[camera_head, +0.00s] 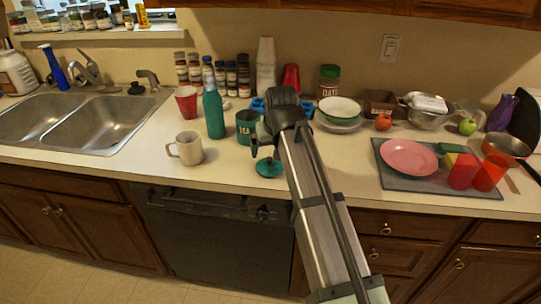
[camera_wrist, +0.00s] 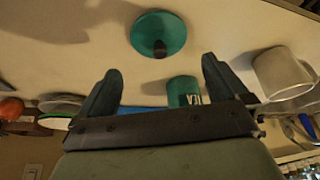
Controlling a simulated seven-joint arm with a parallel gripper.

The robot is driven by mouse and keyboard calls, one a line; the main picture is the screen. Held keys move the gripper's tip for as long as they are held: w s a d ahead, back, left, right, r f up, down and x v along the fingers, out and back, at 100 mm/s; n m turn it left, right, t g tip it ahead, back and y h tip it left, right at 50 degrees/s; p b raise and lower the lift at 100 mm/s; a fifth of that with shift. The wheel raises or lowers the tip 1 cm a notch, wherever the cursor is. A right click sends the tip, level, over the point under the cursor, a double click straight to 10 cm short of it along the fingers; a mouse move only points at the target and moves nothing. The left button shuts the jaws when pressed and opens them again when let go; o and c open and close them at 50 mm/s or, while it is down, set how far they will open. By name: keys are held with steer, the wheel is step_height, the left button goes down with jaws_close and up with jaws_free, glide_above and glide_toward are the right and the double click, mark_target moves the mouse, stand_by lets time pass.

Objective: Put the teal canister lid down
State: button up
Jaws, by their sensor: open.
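The teal canister lid (camera_head: 268,168) lies on the counter near its front edge, in front of the teal canister. It shows in the wrist view (camera_wrist: 157,30) as a round teal disc with a dark knob, beyond my fingertips and apart from them. The teal canister (camera_head: 247,122) stands upright behind the lid, with TEA lettering; in the wrist view (camera_wrist: 184,88) it is partly hidden by my gripper. My gripper (camera_wrist: 160,76) is open and empty, its two dark fingers spread. In the head view my gripper (camera_head: 264,143) is over the counter just behind the lid, its fingers partly hidden.
A cream mug (camera_head: 187,148) and a green bottle (camera_head: 213,113) stand left of the canister. A blue rack (camera_head: 258,104) and a bowl on plates (camera_head: 339,108) are behind. A grey mat (camera_head: 430,184) with a pink plate (camera_head: 409,157) lies right. Counter around the lid is clear.

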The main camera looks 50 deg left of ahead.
steer(key=shift+v, duration=1.95)
steer(key=w+d+f+m+g+h, duration=0.15)
steer(key=w+d+f, duration=0.25)
steer(key=d+f, duration=1.1)
steer(key=w+d+f+m+g+h, duration=0.1)
steer(key=w+d+f+m+h, duration=0.2)
steer(key=d+f, duration=1.15)
steer(key=w+d+f+m+g+h, duration=0.2)
steer(key=w+d+f, duration=0.2)
steer(key=d+f, duration=1.05)
steer(key=s+d+f+m+g, duration=0.1)
steer(key=s+d+f+m, duration=0.1)
steer(key=s+d+f, duration=0.5)
steer(key=s+d+f+m+g, duration=0.15)
steer(key=d+f, duration=0.35)
steer(key=d, duration=0.5)
steer(key=s+d+f+m+y, duration=0.1)
steer(key=s+d+f, duration=0.2)
steer(key=s+d, duration=0.2)
steer(key=s+d+f+m+g+y, duration=0.1)
steer(key=s+d+f, duration=0.3)
steer(key=s, duration=0.4)
steer(key=shift+s+d+m+g, duration=0.3)
steer(key=shift+s+d+m, duration=0.1)
steer(key=shift+m, duration=0.3)
